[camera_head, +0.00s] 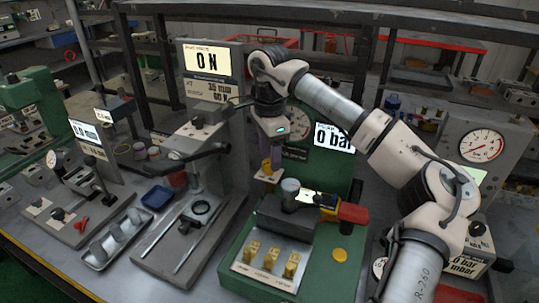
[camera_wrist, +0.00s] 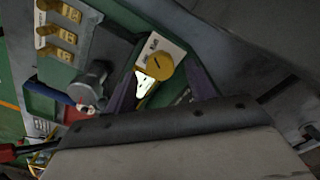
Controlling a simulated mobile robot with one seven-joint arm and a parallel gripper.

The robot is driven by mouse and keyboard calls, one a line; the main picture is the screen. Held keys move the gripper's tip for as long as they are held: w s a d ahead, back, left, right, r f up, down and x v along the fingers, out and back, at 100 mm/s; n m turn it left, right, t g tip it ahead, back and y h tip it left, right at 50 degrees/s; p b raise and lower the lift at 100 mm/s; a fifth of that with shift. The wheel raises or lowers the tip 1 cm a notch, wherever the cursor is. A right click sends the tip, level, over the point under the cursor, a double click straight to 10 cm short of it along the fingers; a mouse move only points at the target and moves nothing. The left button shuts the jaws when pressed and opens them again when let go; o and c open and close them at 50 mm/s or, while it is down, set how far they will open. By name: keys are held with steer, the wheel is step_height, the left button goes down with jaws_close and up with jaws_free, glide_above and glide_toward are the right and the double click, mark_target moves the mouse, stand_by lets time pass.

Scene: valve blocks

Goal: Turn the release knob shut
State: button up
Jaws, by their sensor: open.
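A yellow knob (camera_wrist: 159,66) with a pale label plate lies between the two fingers of my gripper (camera_wrist: 162,88) in the wrist view. I take it for the release knob, but its lettering is too small to read. In the head view the same yellow part (camera_head: 266,167) shows under my gripper (camera_head: 271,150), at the left side of the green press. My gripper is open, with its purple fingers on either side of the knob. I cannot tell whether they touch it.
Several yellow valve handles (camera_head: 270,259) stand on the green block's front plate. A grey cylinder (camera_head: 290,188) and a red block (camera_head: 353,214) sit close to my gripper. A grey press (camera_head: 190,215) with a black lever stands to the left. The display (camera_head: 335,137) reads 0 bar.

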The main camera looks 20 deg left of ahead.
steer(key=shift+f, duration=0.95)
steer(key=c, duration=1)
steer(key=shift+o, duration=0.2)
